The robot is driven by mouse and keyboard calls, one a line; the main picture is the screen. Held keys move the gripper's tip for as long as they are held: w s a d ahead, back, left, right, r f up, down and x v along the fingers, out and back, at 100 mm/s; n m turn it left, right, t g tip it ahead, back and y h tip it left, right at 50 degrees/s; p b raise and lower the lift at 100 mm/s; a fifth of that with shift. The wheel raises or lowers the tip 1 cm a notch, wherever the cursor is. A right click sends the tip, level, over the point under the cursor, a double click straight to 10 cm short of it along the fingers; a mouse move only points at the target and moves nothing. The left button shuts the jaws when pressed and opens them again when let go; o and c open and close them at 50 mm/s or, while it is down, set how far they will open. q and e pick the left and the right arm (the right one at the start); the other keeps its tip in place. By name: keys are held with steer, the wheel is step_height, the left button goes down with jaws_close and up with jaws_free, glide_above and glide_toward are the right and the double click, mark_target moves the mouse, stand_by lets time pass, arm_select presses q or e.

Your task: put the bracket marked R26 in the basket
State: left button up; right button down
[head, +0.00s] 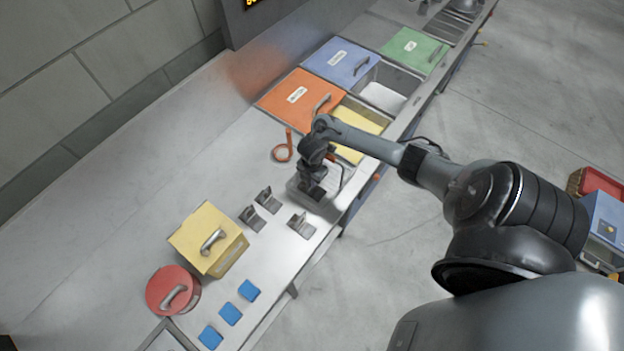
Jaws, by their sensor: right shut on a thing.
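Three grey metal brackets stand on the pale counter: one on the left (252,219), one behind it (268,201) and one at the right (301,226). Markings on them are too small to read, so I cannot tell which is R26. My right gripper (314,188) points down over a low grey container (325,208), which appears to be the basket. It is shut on a dark grey piece, likely a bracket, mostly hidden by the fingers. I cannot tell whether the piece touches the basket. My left gripper is out of view.
A yellow lidded box (208,240), a red round lidded pot (172,290) and several blue blocks (230,313) stand at the front left. Orange (292,101), blue (338,62) and green (414,49) lids lie farther along the counter.

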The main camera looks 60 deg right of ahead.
steer(key=shift+d+f+b, duration=0.1)
steer(key=shift+f+b, duration=0.2)
steer(key=shift+f, duration=0.2)
steer(key=c, duration=1.2)
jaws_free()
steer(key=shift+f, duration=0.1)
